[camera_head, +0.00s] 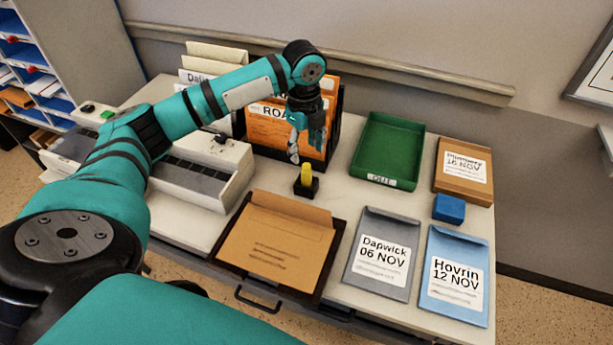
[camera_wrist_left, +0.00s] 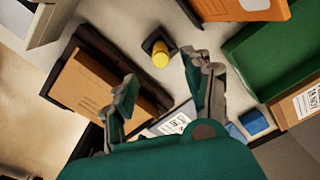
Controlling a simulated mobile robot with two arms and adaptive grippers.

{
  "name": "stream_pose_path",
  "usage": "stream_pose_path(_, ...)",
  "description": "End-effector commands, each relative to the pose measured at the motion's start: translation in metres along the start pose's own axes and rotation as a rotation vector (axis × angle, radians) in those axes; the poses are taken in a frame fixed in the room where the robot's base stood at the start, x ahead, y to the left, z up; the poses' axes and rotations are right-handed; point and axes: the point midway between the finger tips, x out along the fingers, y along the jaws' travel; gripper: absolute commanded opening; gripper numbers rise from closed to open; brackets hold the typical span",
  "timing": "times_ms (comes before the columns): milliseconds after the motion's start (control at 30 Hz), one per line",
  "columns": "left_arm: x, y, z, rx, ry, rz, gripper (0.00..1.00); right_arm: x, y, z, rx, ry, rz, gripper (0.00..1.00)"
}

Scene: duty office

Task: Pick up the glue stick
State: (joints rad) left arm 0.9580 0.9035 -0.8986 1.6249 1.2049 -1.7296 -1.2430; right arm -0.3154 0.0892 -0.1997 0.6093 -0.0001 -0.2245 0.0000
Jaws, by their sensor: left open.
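The glue stick is a yellow upright cylinder (camera_head: 306,174) standing in a small black square holder (camera_head: 306,188) on the desk, behind the brown envelope. In the left wrist view the glue stick (camera_wrist_left: 160,55) shows ahead of the fingers, near the top middle. My left gripper (camera_head: 307,146) hangs above and just behind the glue stick in the head view, fingers pointing down. In the left wrist view its two fingers (camera_wrist_left: 165,88) are spread apart with nothing between them. It does not touch the glue stick. My right gripper is not in view.
An orange file rack (camera_head: 268,132) stands close behind the gripper. A green tray (camera_head: 375,181) is to the right. A brown envelope (camera_head: 278,240) lies on a dark tray in front. Grey (camera_head: 357,274) and blue (camera_head: 462,307) envelopes and a blue block (camera_head: 448,208) lie at the right.

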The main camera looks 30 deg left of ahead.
Motion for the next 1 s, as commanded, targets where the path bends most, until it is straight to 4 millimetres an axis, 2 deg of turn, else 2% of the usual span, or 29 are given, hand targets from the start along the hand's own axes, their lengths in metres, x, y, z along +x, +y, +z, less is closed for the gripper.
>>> stream_pose_path(100, 0.018, 0.000, 0.000, -0.001, 0.001, 0.002, 0.51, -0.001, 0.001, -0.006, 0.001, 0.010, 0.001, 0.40)
stream_pose_path(300, 0.031, 0.000, -0.001, 0.001, 0.000, 0.000, 0.51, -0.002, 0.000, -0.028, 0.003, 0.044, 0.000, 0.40)
stream_pose_path(400, 0.042, 0.001, -0.001, 0.000, 0.000, 0.003, 0.51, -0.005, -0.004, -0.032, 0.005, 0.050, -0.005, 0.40)
stream_pose_path(667, 0.077, 0.001, -0.002, 0.001, -0.001, 0.001, 0.51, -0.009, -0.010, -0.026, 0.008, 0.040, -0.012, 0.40)
stream_pose_path(933, 0.080, 0.000, -0.002, 0.001, -0.001, -0.002, 0.51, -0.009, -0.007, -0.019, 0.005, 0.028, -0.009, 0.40)
stream_pose_path(1000, 0.080, 0.000, -0.002, 0.001, -0.001, -0.001, 0.42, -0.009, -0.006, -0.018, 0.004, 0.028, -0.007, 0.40)
